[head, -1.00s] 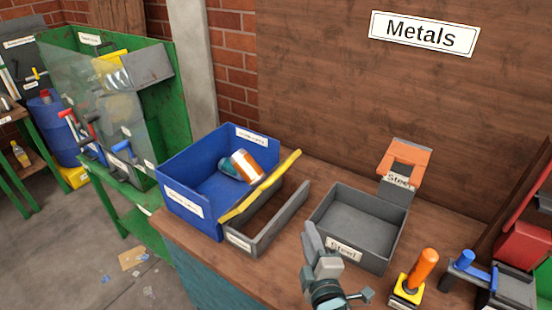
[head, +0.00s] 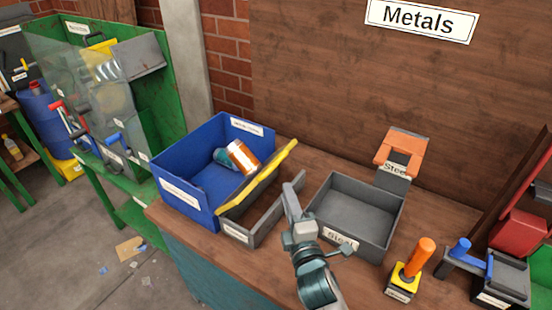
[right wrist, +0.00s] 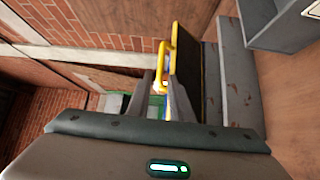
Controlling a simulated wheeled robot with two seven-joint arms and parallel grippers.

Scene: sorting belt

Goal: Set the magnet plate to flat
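The dark plate with a yellow edge (head: 258,178), which looks like the magnet plate, stands tilted between the blue bin (head: 178,205) and a narrow grey tray (head: 268,225). In the right wrist view the plate (right wrist: 186,75) shows its dark face, yellow rim and yellow handle (right wrist: 163,45). My right gripper (head: 292,190) is over the right end of the narrow tray, right of the plate. In the right wrist view its fingers (right wrist: 166,88) are apart, with the handle ahead of the gap; I see no grip on it. My left gripper is not in view.
The blue bin holds an orange-and-white can (head: 243,157). A grey steel bin (head: 350,188) stands close right of my right gripper. An orange-handled yellow block (head: 404,280) and a blue-handled grey device (head: 490,272) stand further right.

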